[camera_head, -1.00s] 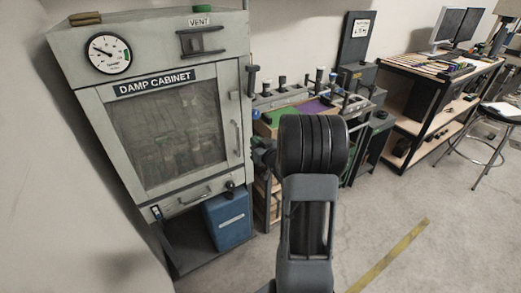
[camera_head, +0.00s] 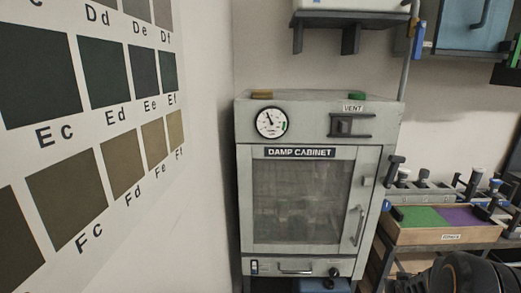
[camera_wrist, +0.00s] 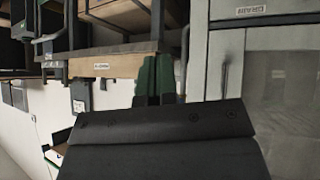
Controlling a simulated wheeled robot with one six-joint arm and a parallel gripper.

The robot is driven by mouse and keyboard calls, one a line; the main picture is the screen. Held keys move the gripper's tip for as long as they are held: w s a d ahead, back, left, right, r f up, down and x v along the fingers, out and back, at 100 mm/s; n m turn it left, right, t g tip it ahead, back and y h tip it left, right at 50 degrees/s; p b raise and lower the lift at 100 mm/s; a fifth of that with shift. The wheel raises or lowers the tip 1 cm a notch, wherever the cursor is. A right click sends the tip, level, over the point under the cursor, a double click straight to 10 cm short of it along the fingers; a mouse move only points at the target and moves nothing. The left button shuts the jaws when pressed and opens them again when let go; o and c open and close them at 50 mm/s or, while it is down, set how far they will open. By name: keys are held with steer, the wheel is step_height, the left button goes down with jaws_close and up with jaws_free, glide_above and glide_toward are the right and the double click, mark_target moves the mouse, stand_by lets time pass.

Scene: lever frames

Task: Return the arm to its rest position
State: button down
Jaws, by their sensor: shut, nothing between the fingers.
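My gripper (camera_wrist: 154,78) shows in the wrist view as two dark green fingers side by side above a broad dark plate. The fingers are together with nothing seen between them. In the head view only a black rounded part of my arm (camera_head: 462,274) shows at the bottom right corner; the gripper itself is out of that view. The rest of the arm is hidden below the frame.
The grey damp cabinet (camera_head: 244,200) stands against the wall, its glass door shut. A wooden tray (camera_head: 437,236) with green and purple sections sits to its right. A colour chart (camera_head: 115,120) hangs on the left wall. A shelf overhangs the cabinet.

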steer(key=s+a+r+n+g+y+p, duration=0.1)
steer(key=s+a+r, duration=0.3)
steer(key=a, duration=0.4)
steer(key=s+a+r+n+g+y+p, duration=0.1)
steer(key=s+a+r+p, duration=0.1)
steer(key=s+a+r, duration=0.2)
steer(key=s+a+r+n+g+y+p, duration=0.1)
steer(key=s+a+r+g+y, duration=0.1)
steer(key=s+a+r, duration=0.2)
steer(key=a+r, duration=0.3)
steer(key=a, duration=0.5)
steer(key=shift+r+n, duration=0.25)
steer(key=shift+n, duration=0.05)
